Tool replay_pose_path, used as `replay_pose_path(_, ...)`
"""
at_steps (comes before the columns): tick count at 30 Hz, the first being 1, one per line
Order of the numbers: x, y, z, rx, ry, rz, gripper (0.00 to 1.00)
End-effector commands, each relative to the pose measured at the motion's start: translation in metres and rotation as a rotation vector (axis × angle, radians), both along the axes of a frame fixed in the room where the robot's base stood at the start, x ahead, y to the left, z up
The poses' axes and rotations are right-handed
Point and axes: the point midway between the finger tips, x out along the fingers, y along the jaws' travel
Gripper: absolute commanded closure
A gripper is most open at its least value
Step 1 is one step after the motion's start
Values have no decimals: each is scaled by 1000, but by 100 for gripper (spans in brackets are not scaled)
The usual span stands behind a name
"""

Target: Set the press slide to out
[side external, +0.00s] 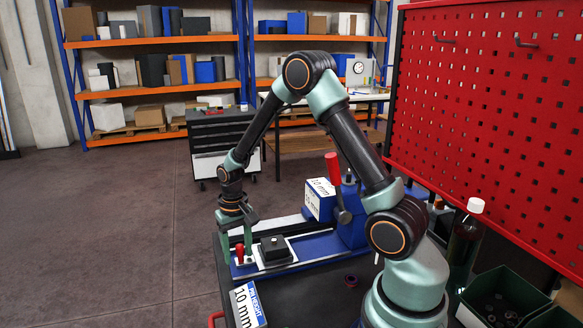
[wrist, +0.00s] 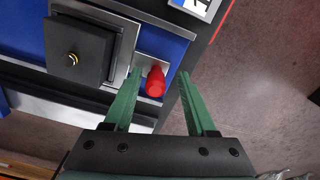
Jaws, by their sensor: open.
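The press (side external: 352,222) is blue, with a red-handled lever (side external: 333,168) and a long base with pale rails. Its slide carries a black block (side external: 274,249) with a small brass pin on top, also in the wrist view (wrist: 82,48). A red knob (side external: 239,252) stands at the slide's outer end, away from the press column. My gripper (side external: 237,248) is pointed down at the knob with its green fingers apart. In the wrist view the red knob (wrist: 156,82) lies between the open fingers (wrist: 159,74), with a gap on both sides.
A "10 mm" pin height card (side external: 248,306) lies on the dark table in front of the press base. A red pegboard (side external: 490,120) stands at the right, with dark bins (side external: 500,296) below it. A small dark ring (side external: 351,280) lies on the table.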

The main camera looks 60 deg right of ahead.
Motion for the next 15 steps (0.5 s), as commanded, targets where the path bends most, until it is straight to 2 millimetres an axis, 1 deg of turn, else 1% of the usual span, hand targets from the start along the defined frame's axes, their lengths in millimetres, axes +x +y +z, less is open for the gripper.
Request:
replay_pose_path(5, 1, -1, 14, -1, -3, -1, 43)
replay_pose_path(8, 1, -1, 32, -1, -5, -1, 43)
replay_pose_path(15, 1, 0, 81, -2, -7, 0, 43)
